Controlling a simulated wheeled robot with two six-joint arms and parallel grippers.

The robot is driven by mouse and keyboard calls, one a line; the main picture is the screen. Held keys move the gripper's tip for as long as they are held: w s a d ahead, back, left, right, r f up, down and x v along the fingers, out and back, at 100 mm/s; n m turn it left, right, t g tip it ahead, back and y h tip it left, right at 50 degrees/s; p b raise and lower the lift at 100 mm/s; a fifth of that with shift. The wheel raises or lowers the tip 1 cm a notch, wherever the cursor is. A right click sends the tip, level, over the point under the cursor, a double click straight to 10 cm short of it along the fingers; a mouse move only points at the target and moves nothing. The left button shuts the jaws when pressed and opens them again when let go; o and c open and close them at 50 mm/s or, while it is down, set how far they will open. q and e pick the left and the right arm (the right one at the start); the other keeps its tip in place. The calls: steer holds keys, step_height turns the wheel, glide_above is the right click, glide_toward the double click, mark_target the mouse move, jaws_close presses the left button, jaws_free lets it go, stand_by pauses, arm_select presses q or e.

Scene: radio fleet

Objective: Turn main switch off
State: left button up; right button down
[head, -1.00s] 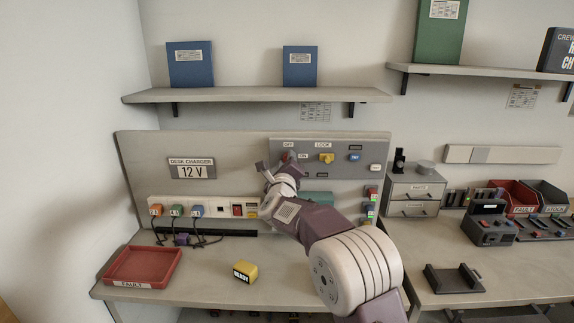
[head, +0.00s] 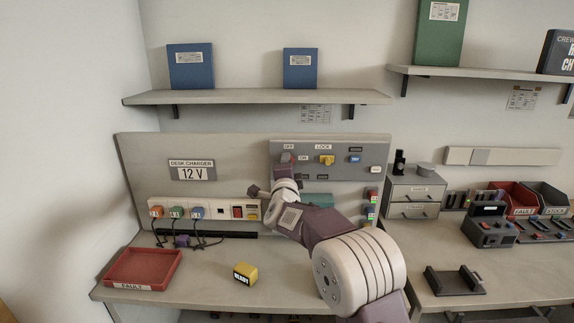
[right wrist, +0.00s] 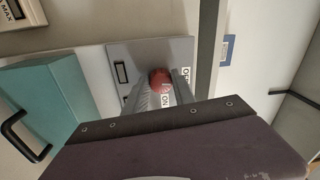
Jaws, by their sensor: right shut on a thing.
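The main switch is a red knob (head: 287,158) on the grey panel (head: 350,147) of the charger board, beside the OFF and ON labels. My right gripper (head: 287,164) reaches up to it from below and partly covers it. In the right wrist view the red knob (right wrist: 160,78) sits between the fingertips of my right gripper (right wrist: 163,83), which is shut on it. The ON label shows by the fingers and the OFF label is partly cut off by one. The exact angle of the knob is hard to tell. My left gripper is in no view.
A yellow LOCK knob (head: 326,160) and a blue knob (head: 354,158) are to the right on the same panel. A teal box (head: 318,200) is below. A red FAULT tray (head: 145,268) and a yellow READY block (head: 245,272) are on the desk. A shelf (head: 250,96) hangs above.

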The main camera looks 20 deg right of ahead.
steer(key=shift+f+n, duration=0.1)
steer(key=shift+n, duration=0.5)
steer(key=c, duration=1)
jaws_free()
steer(key=shift+c, duration=0.2)
steer(key=b+v, duration=0.1)
steer(key=v, duration=0.8)
